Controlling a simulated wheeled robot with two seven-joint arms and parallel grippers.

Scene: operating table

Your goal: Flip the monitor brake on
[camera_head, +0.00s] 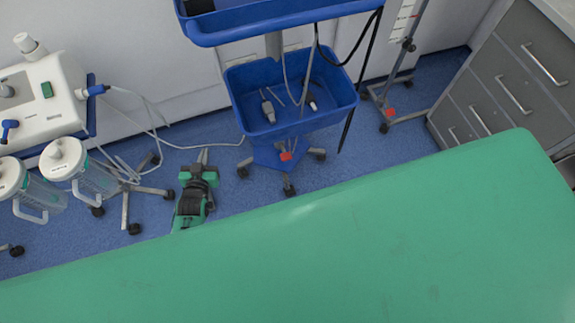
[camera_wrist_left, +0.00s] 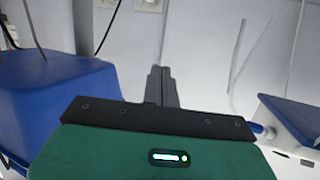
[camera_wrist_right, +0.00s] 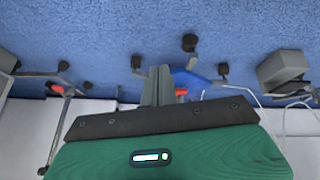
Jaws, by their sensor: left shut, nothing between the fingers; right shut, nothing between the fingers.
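A blue trolley (camera_head: 262,152) stands on the floor beyond the green table. It has a red pedal (camera_head: 286,156) low on its wheeled base; no monitor screen shows. I cannot tell from the red pedal's look whether the brake is on or off. A red pedal also shows beside the fingers in the right wrist view (camera_wrist_right: 181,92). My left gripper (camera_head: 203,157) is shut and empty, left of the trolley base and apart from its pedal. My right gripper (camera_wrist_right: 158,85) is shut and empty; the head view does not show it.
A green operating table (camera_head: 330,240) fills the front. A pole stand (camera_head: 405,117) with another red pedal (camera_head: 391,113) is right of the trolley, near grey drawers (camera_head: 505,85). A white suction machine (camera_head: 45,105) with jars stands left. Tubes trail across the floor.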

